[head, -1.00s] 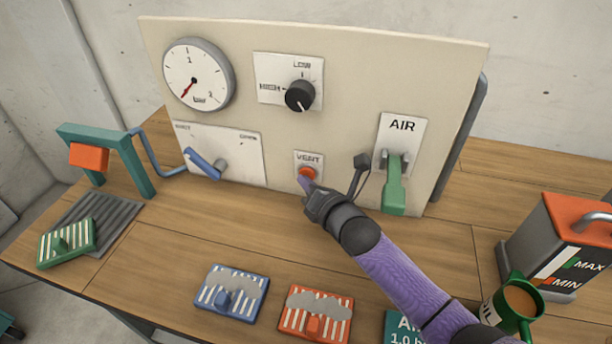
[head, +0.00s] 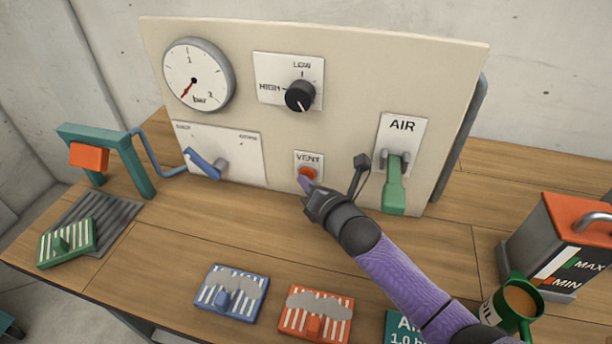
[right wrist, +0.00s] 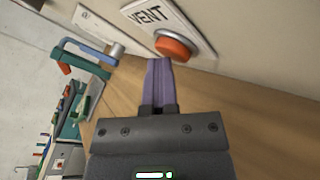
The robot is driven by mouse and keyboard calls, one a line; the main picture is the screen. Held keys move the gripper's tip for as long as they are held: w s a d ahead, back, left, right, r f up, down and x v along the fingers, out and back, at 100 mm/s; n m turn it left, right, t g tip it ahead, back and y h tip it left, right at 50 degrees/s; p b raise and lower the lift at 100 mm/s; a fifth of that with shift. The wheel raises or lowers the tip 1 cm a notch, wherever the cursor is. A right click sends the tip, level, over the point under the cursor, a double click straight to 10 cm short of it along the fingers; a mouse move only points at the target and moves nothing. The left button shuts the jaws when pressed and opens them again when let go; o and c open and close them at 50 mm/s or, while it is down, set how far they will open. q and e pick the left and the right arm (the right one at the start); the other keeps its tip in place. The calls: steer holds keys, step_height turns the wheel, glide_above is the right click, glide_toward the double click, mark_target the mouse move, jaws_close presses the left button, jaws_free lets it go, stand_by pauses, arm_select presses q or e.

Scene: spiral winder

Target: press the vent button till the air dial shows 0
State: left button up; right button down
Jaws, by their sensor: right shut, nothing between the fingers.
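The vent button (head: 309,173) is a round orange button under the VENT label on the cream panel (head: 330,130). My right gripper (head: 304,183) is shut and empty, its purple fingertips just below and in front of the button. In the right wrist view the fingertips (right wrist: 158,63) sit beside the orange button (right wrist: 173,46), and a small gap seems to show between them. The air dial (head: 207,66) is a white gauge marked bar at the panel's upper left. Its red needle points to the lower left, by the low end; the figure there is not readable. My left gripper is not in view.
A green AIR lever (head: 395,185) hangs down right of the button. A black knob (head: 300,96) marked LOW and HIGH is above, and a blue handle (head: 203,162) is to the left. Blue (head: 232,292) and orange (head: 316,313) striped blocks lie in front on the wooden table.

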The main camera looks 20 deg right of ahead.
steer(key=shift+s, duration=0.1)
steer(key=shift+s+a+p, duration=0.4)
steer(key=shift+s+p, duration=0.15)
steer(key=shift+p, duration=0.05)
steer(key=shift+s+a, duration=0.1)
steer(key=shift+s, duration=0.05)
steer(key=s+a+p, duration=0.1)
steer(key=s+a, duration=0.1)
steer(key=shift+s+p, duration=0.4)
steer(key=shift+s+a, duration=0.35)
steer(key=shift+s, duration=0.25)
